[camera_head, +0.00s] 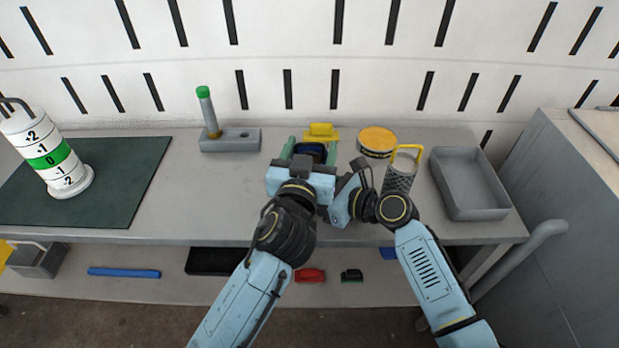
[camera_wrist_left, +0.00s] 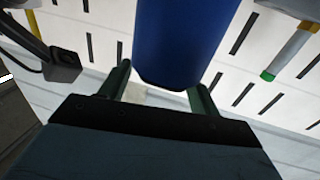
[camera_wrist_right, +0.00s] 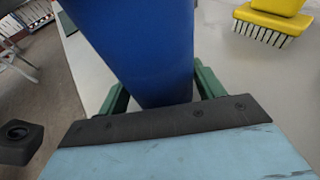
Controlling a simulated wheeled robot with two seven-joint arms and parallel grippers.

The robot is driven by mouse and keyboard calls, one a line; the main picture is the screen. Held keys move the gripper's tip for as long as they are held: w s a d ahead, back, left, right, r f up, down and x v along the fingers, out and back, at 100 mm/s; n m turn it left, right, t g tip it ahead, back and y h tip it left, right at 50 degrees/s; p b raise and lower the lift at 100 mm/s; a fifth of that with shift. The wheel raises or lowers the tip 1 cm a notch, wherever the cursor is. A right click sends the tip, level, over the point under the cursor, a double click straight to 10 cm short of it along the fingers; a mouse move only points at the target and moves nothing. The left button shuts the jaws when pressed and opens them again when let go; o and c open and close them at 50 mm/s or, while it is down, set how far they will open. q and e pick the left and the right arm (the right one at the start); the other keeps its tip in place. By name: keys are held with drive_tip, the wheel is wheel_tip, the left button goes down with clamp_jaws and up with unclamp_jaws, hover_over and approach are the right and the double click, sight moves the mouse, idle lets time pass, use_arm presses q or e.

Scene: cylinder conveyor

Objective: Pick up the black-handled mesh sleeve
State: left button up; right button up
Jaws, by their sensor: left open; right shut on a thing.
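A mesh sleeve (camera_head: 398,176) stands on the bench right of centre in the head view. The handle visible on it is yellow (camera_head: 418,152); I see no black handle. My right gripper (camera_wrist_right: 158,92) is shut on a blue cylinder (camera_wrist_right: 140,40), away from the sleeve. My left gripper (camera_head: 309,150) is open, and the blue cylinder also shows between its fingers in the left wrist view (camera_wrist_left: 180,35). I cannot tell whether the left fingers touch it. The right fingertips are hidden in the head view, and my right arm passes close in front of the sleeve.
A yellow-topped tin (camera_head: 377,140) stands behind the sleeve, and a grey tray (camera_head: 443,176) lies to its right. A yellow brush (camera_head: 321,131) is behind the left gripper. A grey block (camera_head: 245,139) with a green-tipped rod (camera_head: 206,105) stands left.

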use_arm(q)
drive_tip(key=shift+w+d, duration=0.1)
drive_tip(key=shift+w, duration=0.65)
drive_tip(key=shift+c, duration=0.3)
drive_tip(key=shift+r, duration=0.1)
clamp_jaws()
